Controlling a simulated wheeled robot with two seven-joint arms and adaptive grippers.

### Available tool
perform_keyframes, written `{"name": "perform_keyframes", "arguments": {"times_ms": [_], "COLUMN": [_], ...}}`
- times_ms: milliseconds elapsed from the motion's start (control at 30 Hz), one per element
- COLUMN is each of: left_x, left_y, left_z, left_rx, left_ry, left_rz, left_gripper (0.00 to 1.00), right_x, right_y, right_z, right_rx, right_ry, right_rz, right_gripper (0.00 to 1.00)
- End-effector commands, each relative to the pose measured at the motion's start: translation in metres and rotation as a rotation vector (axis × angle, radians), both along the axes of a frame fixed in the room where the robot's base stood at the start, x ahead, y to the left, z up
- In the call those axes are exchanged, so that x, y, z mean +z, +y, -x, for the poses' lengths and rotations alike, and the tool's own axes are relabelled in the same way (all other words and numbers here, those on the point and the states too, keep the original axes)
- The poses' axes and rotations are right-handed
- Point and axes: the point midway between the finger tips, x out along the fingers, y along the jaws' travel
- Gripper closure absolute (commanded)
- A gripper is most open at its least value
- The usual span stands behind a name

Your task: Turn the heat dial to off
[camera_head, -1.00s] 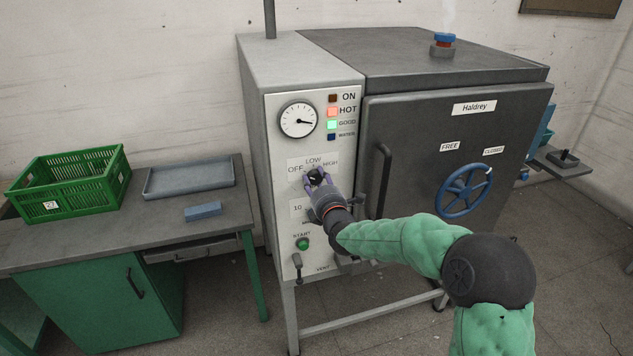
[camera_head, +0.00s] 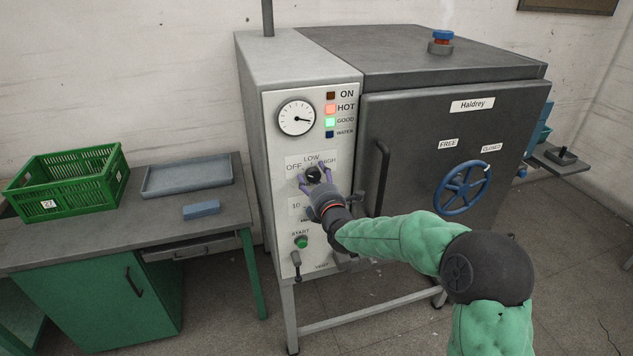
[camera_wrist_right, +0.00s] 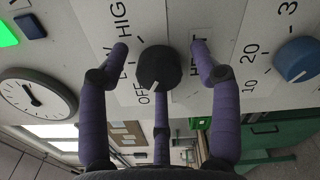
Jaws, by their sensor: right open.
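The heat dial (camera_head: 313,175) is a round black knob on the white panel, under the OFF, LOW and HIGH lettering. It shows closer in the right wrist view (camera_wrist_right: 160,66), where its small white mark is at its lower edge, beside the word OFF. My right gripper (camera_head: 316,178) is at the dial with its purple fingers spread. In the right wrist view, its fingers (camera_wrist_right: 160,50) stand on both sides of the dial with gaps between, and a third finger is below. The gripper is open and holds nothing. My left gripper is out of view.
A pressure gauge (camera_head: 296,118) and indicator lamps, HOT and GOOD lit, are above the dial. A blue knob (camera_wrist_right: 296,62) sits beside it in the wrist view. A green START button (camera_head: 301,242) and a lever are lower. The door handle (camera_head: 382,178) stands out to the right.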

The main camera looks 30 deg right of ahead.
Motion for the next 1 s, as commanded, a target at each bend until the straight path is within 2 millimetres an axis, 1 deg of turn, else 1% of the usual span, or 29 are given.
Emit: {"name": "perform_keyframes", "arguments": {"times_ms": [167, 267, 700, 833, 1000], "left_x": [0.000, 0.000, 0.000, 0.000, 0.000], "left_y": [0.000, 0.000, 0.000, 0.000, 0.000], "left_z": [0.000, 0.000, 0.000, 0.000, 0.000], "left_rx": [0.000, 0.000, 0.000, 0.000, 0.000], "left_ry": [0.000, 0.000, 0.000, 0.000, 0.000], "left_rz": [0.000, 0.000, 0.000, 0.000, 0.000], "left_gripper": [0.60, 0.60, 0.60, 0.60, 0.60], "right_x": [0.001, 0.001, 0.001, 0.000, 0.000], "right_y": [0.002, 0.005, 0.022, 0.025, 0.027], "right_z": [0.010, 0.022, 0.091, 0.105, 0.115], "right_rx": [0.000, 0.000, -0.001, 0.000, 0.000], "right_ry": [-0.001, -0.001, 0.000, 0.001, 0.001], "right_rz": [0.000, 0.000, 0.000, -0.001, 0.000], "right_gripper": [0.36, 0.36, 0.36, 0.36, 0.36]}}
